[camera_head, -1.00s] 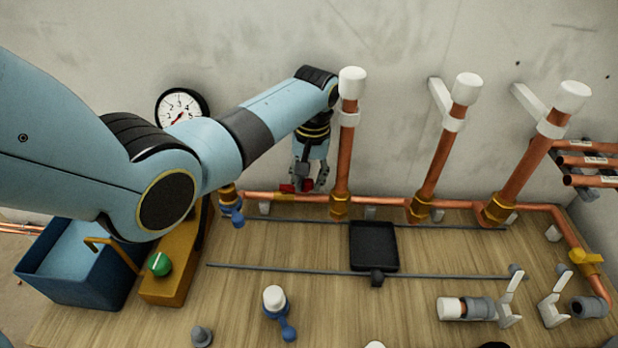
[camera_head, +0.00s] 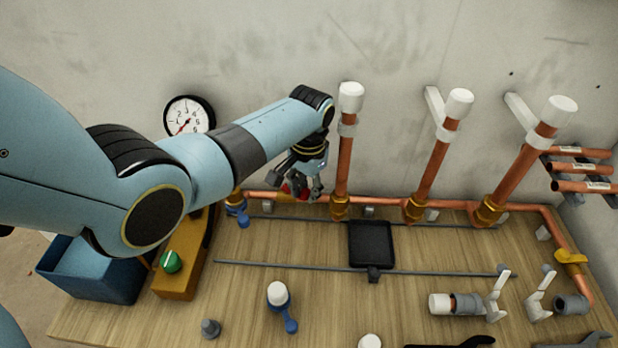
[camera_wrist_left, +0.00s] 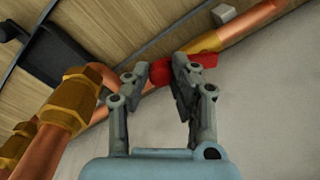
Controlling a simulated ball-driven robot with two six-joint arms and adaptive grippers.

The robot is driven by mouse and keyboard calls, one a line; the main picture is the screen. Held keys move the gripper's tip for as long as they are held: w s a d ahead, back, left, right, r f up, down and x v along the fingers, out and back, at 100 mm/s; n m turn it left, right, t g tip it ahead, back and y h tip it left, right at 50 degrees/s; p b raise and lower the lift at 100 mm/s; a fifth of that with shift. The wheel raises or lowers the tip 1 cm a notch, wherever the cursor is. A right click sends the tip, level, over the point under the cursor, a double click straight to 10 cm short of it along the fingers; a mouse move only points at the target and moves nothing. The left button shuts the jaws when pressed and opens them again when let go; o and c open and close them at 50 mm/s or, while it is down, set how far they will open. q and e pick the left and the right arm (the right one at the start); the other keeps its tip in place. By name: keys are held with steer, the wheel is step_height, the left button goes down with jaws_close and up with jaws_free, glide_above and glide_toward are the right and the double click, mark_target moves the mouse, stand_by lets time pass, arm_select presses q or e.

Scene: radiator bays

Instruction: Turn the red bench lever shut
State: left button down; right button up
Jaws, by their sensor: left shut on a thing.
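The red bench lever (camera_wrist_left: 162,72) sits on the copper pipe along the back of the bench. In the head view only a bit of its red (camera_head: 286,189) shows beside my gripper. My left gripper (camera_head: 305,190) reaches down to it from above, at the wall side of the bench. In the left wrist view the fingers (camera_wrist_left: 160,85) are shut on the lever's red knob, and the red handle runs past the right finger along the pipe. The lever's exact angle is partly hidden. My right gripper is not in view.
An upright copper pipe (camera_head: 343,165) with a white cap stands close to the right of my gripper. A blue-handled valve (camera_head: 238,206) is at its left. A black tray (camera_head: 371,243) lies in front. A gauge (camera_head: 188,117) hangs on the wall behind my arm.

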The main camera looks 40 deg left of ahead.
arm_select(q)
steer(key=shift+s+a+m+t, duration=0.1)
steer(key=shift+s+a+m, duration=0.55)
steer(key=shift+m, duration=1.4)
steer(key=shift+s+a+m+t, duration=0.1)
steer(key=shift+s+a+m, duration=0.2)
steer(key=shift+s+m, duration=1.2)
steer(key=shift+s+a+m+t, duration=0.1)
steer(key=shift+s+a+m, duration=0.3)
steer(key=shift+m, duration=2.15)
steer(key=shift+w+a, duration=0.1)
steer(key=c, duration=1.1)
jaws_free()
step_height(320, 180, up, 12)
steer(key=shift+s, duration=0.3)
